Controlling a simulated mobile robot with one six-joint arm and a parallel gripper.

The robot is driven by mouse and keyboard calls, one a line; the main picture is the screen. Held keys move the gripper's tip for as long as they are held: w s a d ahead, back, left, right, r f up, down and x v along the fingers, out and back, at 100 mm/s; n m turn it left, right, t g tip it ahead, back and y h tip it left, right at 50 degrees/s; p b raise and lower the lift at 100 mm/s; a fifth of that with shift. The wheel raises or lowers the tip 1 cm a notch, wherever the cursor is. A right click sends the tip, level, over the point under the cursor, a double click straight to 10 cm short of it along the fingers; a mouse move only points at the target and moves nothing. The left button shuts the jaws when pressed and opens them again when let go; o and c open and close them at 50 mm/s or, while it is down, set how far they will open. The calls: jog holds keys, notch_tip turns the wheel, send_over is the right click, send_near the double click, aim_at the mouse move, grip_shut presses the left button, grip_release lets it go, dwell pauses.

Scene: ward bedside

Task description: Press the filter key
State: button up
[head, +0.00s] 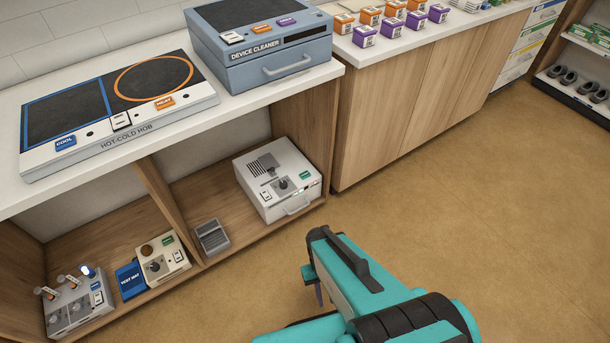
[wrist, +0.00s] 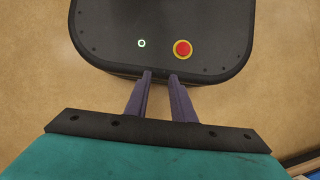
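No key that I can read as "filter" shows. A white box device (head: 277,177) with a slotted grille, a dark knob, a small switch and a green key (head: 304,175) stands on the lower shelf; the green key's label is too small to read. A smaller cream device (head: 162,257) with a knob and a green key (head: 167,240) stands further left on that shelf. My gripper (head: 318,292) is over the floor, to the right of the shelf and apart from both devices. In the wrist view its two purple fingers (wrist: 161,76) stand apart with nothing between them.
The hot-cold hob (head: 118,105) and the blue device cleaner (head: 265,75) stand on the counter above the shelf. A grey ridged block (head: 212,237), a blue mat box (head: 131,281) and a device with vials (head: 75,305) share the lower shelf. The floor (head: 480,200) is clear.

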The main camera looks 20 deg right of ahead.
grip_shut()
dwell(1.4)
